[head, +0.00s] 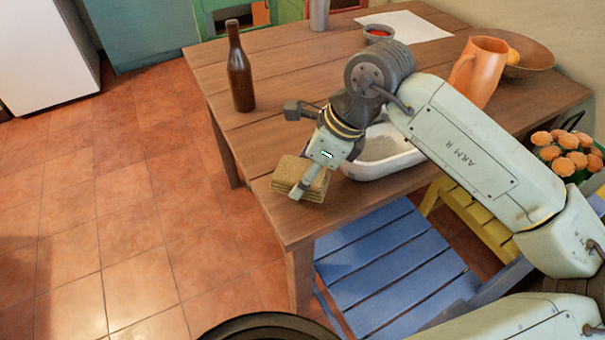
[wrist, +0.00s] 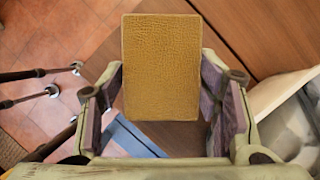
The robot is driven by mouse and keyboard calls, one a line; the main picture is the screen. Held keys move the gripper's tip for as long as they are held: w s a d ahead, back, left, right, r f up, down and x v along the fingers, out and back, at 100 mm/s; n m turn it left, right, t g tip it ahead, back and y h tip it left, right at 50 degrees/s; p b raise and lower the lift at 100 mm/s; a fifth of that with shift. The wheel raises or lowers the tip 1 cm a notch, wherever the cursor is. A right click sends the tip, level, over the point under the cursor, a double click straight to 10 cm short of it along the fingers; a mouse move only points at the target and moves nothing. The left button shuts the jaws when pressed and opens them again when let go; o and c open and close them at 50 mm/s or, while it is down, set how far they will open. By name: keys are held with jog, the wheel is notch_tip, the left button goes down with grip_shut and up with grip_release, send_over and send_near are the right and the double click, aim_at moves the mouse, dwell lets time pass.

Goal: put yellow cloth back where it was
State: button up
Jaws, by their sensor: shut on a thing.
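The yellow cloth (head: 290,172) is a folded, thick, textured slab at the near left corner of the wooden table (head: 290,225). In the wrist view the yellow cloth (wrist: 162,60) shows as an upright rectangle between the fingers. My gripper (head: 312,182) comes down over the cloth in the head view and hides part of it. In the wrist view my gripper (wrist: 165,95) has one finger on each side of the cloth's lower part and is shut on it. Whether the cloth touches the tabletop is hard to tell.
A white basin (head: 380,165) stands right of the cloth, partly behind my arm. A brown bottle (head: 240,72) stands farther back. An orange pitcher (head: 478,75) and wide bowl (head: 537,60) stand far right. A blue chair (head: 385,262) is below the edge. Bare tabletop lies behind the cloth.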

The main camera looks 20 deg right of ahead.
jog(key=shift+w+a, duration=0.15)
jog(key=shift+w, duration=0.2)
jog(key=f+p, duration=0.1)
jog(key=f, duration=0.2)
jog(key=shift+w, duration=0.2)
jog(key=shift+f, duration=0.35)
jog(key=shift+f, duration=0.15)
jog(key=o, duration=1)
jog(key=shift+o, duration=0.2)
jog(key=shift+r, duration=0.2)
jog(key=b+v, duration=0.1)
jog(key=v, duration=1.1)
